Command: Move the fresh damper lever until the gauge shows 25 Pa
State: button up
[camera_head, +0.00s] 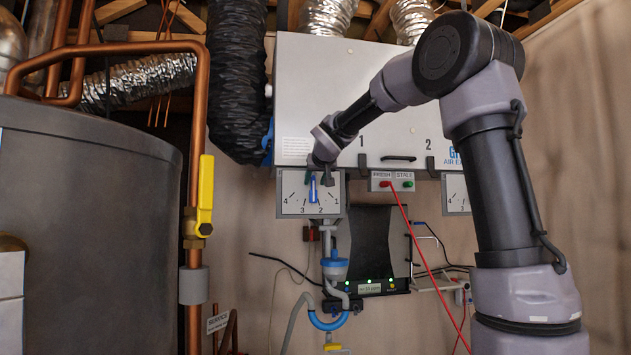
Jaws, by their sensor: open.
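The fresh damper lever (312,189) is a small blue handle on the left white dial plate (292,205), marked 1 to 4. It stands about upright, its lower end between the 3 and the 2. My gripper (319,177) is open at the top of this dial, with its fingertips close to the lever's upper part. I cannot tell whether they touch it. The gauge is probably the small display (369,289) on the black device below, with green lights; its reading is too small to make out.
Red and green ports labelled FRESH and STALE (392,181) sit right of the dial, with a red tube (428,264) hanging from the red one. A second dial (456,193) is partly behind my arm. A grey tank (85,220) and copper pipe with yellow valve handle (206,190) stand left.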

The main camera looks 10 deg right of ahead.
grip_shut()
